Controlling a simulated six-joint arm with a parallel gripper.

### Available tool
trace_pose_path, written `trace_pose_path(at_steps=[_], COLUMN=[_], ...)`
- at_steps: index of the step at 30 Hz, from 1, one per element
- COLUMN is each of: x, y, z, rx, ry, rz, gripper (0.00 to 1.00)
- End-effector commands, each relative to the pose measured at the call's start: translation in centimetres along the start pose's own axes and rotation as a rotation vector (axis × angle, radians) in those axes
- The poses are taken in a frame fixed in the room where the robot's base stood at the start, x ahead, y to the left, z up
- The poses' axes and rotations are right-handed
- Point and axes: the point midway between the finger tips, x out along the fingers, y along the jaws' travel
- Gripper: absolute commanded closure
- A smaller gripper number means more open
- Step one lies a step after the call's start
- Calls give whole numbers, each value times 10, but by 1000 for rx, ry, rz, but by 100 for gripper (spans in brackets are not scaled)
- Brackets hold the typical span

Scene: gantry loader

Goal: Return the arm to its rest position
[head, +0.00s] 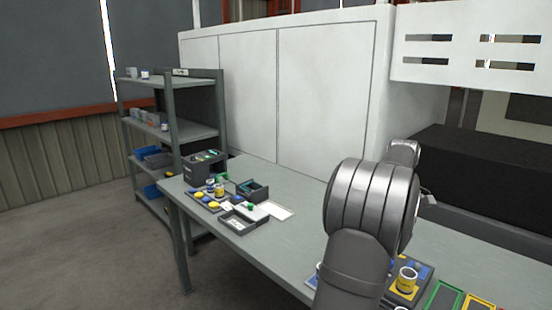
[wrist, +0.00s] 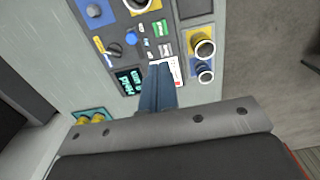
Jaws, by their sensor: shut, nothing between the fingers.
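My gripper (wrist: 158,72) shows in the wrist view as two dark blue fingers, shut together with nothing between them. They point at a grey panel (wrist: 178,66) bearing small coloured parts; I cannot tell how far above it they are. A white card with red marks (wrist: 176,70) lies right beside the fingertips, partly hidden by them. In the head view my grey arm stands over the right part of the table (head: 300,255), and the gripper itself is hidden behind it.
Bins and trays (head: 244,218) crowd the table's left end. A shelf (head: 172,131) stands behind that end. The table's middle is mostly clear.

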Motion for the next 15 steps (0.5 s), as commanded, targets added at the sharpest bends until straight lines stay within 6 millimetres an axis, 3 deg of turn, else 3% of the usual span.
trace_pose_path(at_steps=[1,14,15], x=[16,103,90], y=[-2,-2,0], z=[0,-1,-2], rx=[4,8,9], ry=[2,6,8], rz=[-8,-5,4], gripper=[100,100,100])
